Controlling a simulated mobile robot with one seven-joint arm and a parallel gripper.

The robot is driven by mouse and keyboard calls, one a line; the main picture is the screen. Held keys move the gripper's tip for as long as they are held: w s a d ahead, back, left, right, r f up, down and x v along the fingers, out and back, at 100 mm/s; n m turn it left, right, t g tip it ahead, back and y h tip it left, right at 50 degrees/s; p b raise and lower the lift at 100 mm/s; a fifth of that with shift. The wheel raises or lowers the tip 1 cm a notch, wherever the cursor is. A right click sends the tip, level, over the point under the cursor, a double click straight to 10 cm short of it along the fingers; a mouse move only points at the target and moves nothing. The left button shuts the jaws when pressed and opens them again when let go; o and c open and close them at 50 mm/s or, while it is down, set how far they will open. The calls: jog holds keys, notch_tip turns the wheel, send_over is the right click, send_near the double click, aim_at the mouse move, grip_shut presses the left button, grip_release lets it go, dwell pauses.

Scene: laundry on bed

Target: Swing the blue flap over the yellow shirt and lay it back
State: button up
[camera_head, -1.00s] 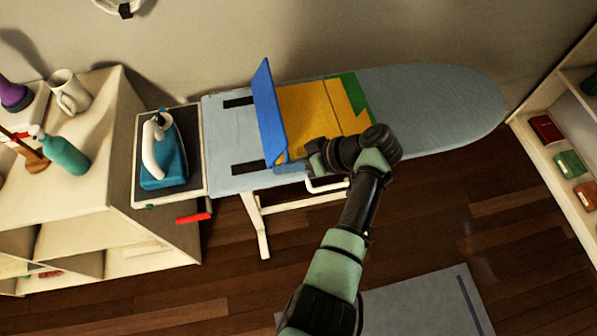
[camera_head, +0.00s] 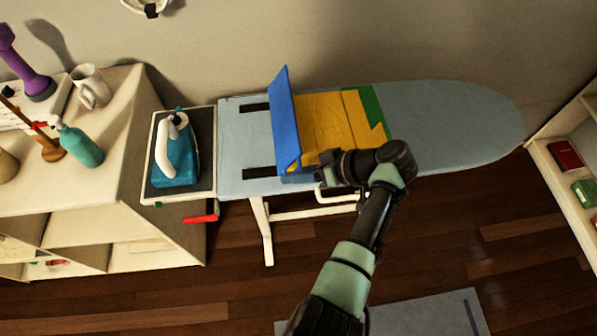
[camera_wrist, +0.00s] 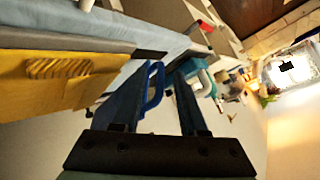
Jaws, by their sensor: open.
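The blue flap (camera_head: 285,120) stands raised at a steep tilt on the left side of the yellow shirt (camera_head: 335,118). The shirt lies flat on the folding board, with a green panel (camera_head: 372,108) showing at its right. My gripper (camera_head: 322,176) is open at the front edge of the board, just right of the flap's lower front corner. In the wrist view, a blue loop (camera_wrist: 154,86) appears between my open fingers (camera_wrist: 160,92); I cannot tell whether they touch it. The yellow shirt (camera_wrist: 50,82) fills the left there. My wrist hides the shirt's front right corner.
The light-blue ironing board (camera_head: 450,120) has free room at the right and a strip left of the flap. A teal iron (camera_head: 176,160) stands on the rest at its left end. A shelf unit with a bottle (camera_head: 80,145) and mug (camera_head: 92,86) is further left.

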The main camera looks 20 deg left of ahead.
jog(key=shift+d, duration=0.1)
jog(key=b+v, duration=0.1)
jog(key=v, duration=1.1)
jog(key=shift+d+r+b, duration=0.25)
jog(key=shift+r+b, duration=0.1)
jog(key=w+d+r+m+t+h, duration=0.3)
jog(key=w+r+m+t+h, duration=0.1)
jog(key=w+r+t, duration=0.65)
notch_tip(320, 180, up, 20)
jog(key=w+d+m+t+h, duration=0.1)
jog(key=m+t+h, duration=0.2)
jog(key=t, duration=0.4)
jog(key=s+r+m+t+h, duration=0.1)
jog(key=s+r+t, duration=0.4)
jog(key=s+r, duration=0.5)
jog(key=s+r+m+t+h, duration=0.2)
jog(key=s+r+t, duration=0.3)
jog(key=s+r, duration=0.4)
notch_tip(320, 180, up, 5)
jog(key=shift+s+r+m+t, duration=0.2)
jog(key=shift+s+m+t, duration=0.2)
jog(key=shift+m, duration=0.5)
